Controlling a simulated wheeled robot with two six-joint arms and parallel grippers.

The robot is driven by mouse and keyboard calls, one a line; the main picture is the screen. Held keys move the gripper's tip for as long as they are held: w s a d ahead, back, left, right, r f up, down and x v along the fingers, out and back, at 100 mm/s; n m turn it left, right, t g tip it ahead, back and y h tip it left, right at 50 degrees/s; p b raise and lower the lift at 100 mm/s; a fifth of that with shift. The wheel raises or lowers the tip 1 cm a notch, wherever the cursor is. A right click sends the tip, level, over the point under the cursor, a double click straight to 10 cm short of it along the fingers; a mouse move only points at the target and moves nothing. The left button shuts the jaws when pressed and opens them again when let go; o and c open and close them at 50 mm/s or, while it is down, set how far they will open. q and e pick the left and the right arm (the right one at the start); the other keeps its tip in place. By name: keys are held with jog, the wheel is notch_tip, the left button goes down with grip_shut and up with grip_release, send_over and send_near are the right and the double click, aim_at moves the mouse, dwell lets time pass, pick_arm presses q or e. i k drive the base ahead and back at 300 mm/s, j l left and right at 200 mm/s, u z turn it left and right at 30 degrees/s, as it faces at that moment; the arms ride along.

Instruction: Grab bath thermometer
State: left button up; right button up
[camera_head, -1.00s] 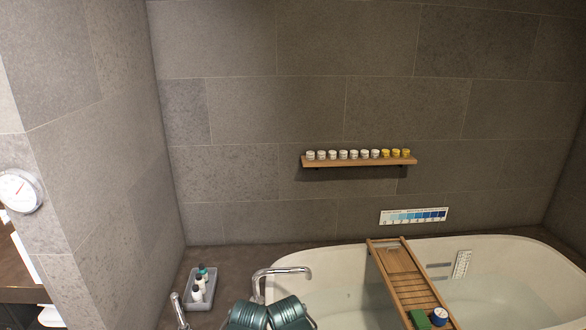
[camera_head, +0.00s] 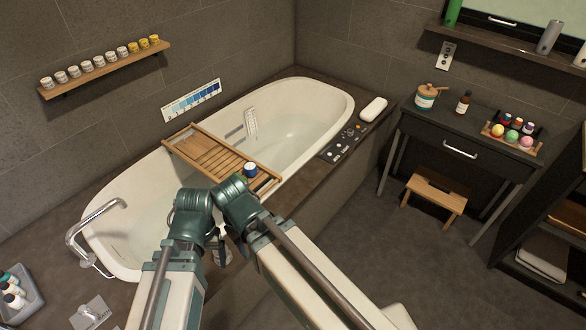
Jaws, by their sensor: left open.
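A small round blue item with a pale top (camera_head: 250,169) sits on the near end of the wooden bath tray (camera_head: 190,146). It may be the bath thermometer, but it is too small to tell. The tray lies across the white bathtub (camera_head: 312,97). My left gripper (camera_head: 221,252) is small and partly hidden between my two arms, in front of the tub's near side. It is open, apart from the blue item and below it in the picture. My folded arm joints cover part of the tub and come close to the tray's near end. My right gripper cannot be made out.
A chrome faucet (camera_head: 95,216) stands at the tub's left end, near a grey caddy of bottles (camera_head: 31,300). A white bath pillow (camera_head: 373,109) lies on the right ledge. A dark vanity table (camera_head: 455,128) and wooden stool (camera_head: 436,193) stand right, with open floor before them.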

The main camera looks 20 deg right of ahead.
aim_at(250, 167)
jog(key=z, duration=0.3)
jog(key=i+l, duration=0.35)
jog(key=i+l+u, duration=0.15)
jog(key=i+l, duration=0.2)
jog(key=l, duration=0.25)
jog(key=i+l, duration=0.3)
jog(key=l, duration=0.2)
jog(key=u, duration=0.05)
